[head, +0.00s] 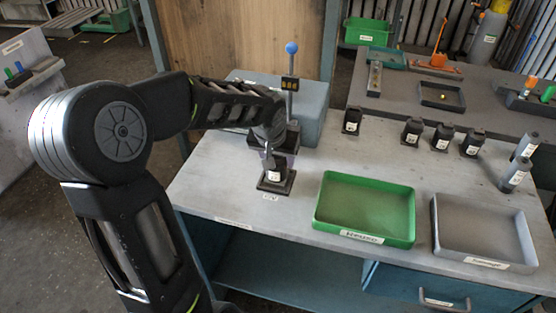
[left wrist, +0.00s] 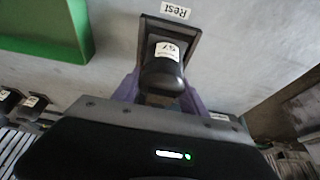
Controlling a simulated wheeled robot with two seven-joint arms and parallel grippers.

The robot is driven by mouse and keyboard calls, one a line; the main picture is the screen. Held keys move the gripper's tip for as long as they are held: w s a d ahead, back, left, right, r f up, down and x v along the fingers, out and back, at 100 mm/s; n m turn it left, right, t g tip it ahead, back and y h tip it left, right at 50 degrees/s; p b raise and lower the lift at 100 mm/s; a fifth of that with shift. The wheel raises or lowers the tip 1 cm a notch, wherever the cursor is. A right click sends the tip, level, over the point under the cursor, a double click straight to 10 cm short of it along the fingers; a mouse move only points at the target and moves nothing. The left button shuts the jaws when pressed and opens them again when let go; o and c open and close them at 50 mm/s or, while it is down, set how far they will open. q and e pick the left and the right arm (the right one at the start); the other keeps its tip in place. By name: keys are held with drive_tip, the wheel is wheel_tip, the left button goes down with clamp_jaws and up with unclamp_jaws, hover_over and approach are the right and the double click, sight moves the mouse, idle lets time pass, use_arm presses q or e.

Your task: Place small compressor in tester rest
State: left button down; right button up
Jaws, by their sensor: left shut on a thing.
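The small compressor, a dark rounded block with a white label, shows in the head view (head: 272,172) and in the left wrist view (left wrist: 165,67). My left gripper (head: 274,157) is shut on it from above, with purple fingers at its sides in the left wrist view (left wrist: 160,95). The tester rest, a dark square base (head: 277,186), lies right under the compressor, and its edge shows behind it in the left wrist view (left wrist: 182,35). The compressor looks upright over the rest. I cannot tell whether it is fully seated. My right gripper is out of view.
A green tray (head: 324,214) and a grey tray (head: 441,232) stand to the right on the bench. Several dark labelled units, one at the left end (head: 352,121), line the back. A blue-knobbed lever (head: 291,49) rises behind my gripper.

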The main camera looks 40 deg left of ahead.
use_arm(q)
drive_tip(key=shift+f, duration=0.5)
drive_tip(key=shift+f, duration=0.1)
drive_tip(key=c, duration=1.1)
unclamp_jaws()
drive_tip(key=shift+f, duration=0.15)
drive_tip(key=o, duration=0.5)
drive_tip(key=shift+r, duration=0.2)
drive_tip(key=shift+r, duration=0.15)
drive_tip(key=v, duration=1.1)
drive_tip(key=shift+s+d+r+b, duration=0.15)
drive_tip(key=shift+s+r+b, duration=0.05)
drive_tip(key=shift+r+b, duration=0.15)
